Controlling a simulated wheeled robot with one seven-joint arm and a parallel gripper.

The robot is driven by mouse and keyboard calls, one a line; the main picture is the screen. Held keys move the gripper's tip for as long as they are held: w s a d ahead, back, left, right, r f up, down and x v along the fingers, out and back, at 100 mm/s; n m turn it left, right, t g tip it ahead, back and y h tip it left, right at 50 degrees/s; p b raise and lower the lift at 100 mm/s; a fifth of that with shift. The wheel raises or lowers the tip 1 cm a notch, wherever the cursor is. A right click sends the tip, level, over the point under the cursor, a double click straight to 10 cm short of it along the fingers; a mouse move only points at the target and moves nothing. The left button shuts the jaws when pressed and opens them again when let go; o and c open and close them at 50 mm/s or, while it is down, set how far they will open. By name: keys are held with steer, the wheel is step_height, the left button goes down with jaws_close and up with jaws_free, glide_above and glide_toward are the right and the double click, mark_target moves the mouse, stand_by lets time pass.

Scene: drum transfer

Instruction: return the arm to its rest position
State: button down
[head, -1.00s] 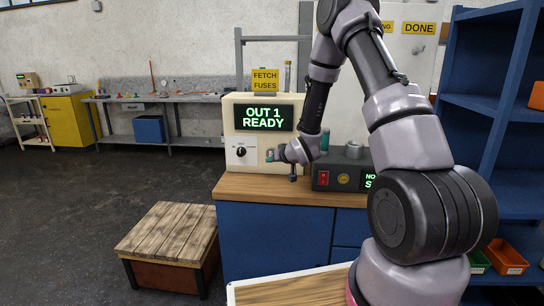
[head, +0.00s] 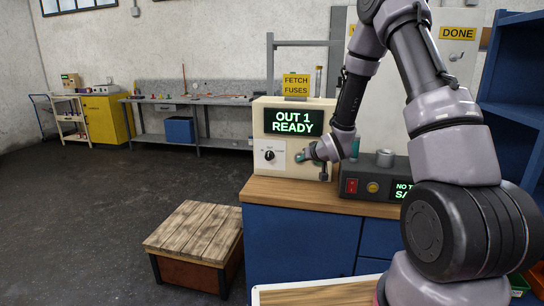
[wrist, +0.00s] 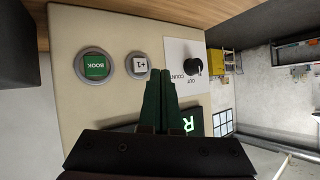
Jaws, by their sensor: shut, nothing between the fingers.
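My arm reaches forward over the workbench in the head view, bent high and folded down at its end. My gripper (head: 304,155) is in front of the cream control box (head: 259,160), close to the black knob (head: 269,155). In the wrist view my gripper (wrist: 161,72) shows its green fingers shut with nothing between them. I cannot tell whether the fingers touch the face. The box screen reads "OUT 1 READY".
A dark unit (head: 372,186) with a red switch sits right of the gripper on the wooden benchtop (head: 290,192). A wooden-topped crate (head: 196,231) stands at lower left. Blue shelving (head: 514,95) is at right. Open floor (head: 80,200) lies to the left.

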steer(key=s+d+r+m+g+h, duration=0.1)
steer(key=s+d+r+h, duration=0.15)
steer(key=s+r, duration=0.55)
steer(key=s+d+r+m+g+h, duration=0.1)
steer(key=s+d+r+m, duration=0.2)
steer(key=r, duration=0.9)
steer(key=s+r+g+y, duration=0.1)
steer(key=s+r, duration=0.3)
steer(key=s, duration=0.9)
steer(key=s+r+m+g+y, duration=0.1)
steer(key=s+r, duration=0.3)
steer(key=s, duration=0.9)
steer(key=shift+a+r, duration=0.35)
steer(key=shift+a, duration=0.05)
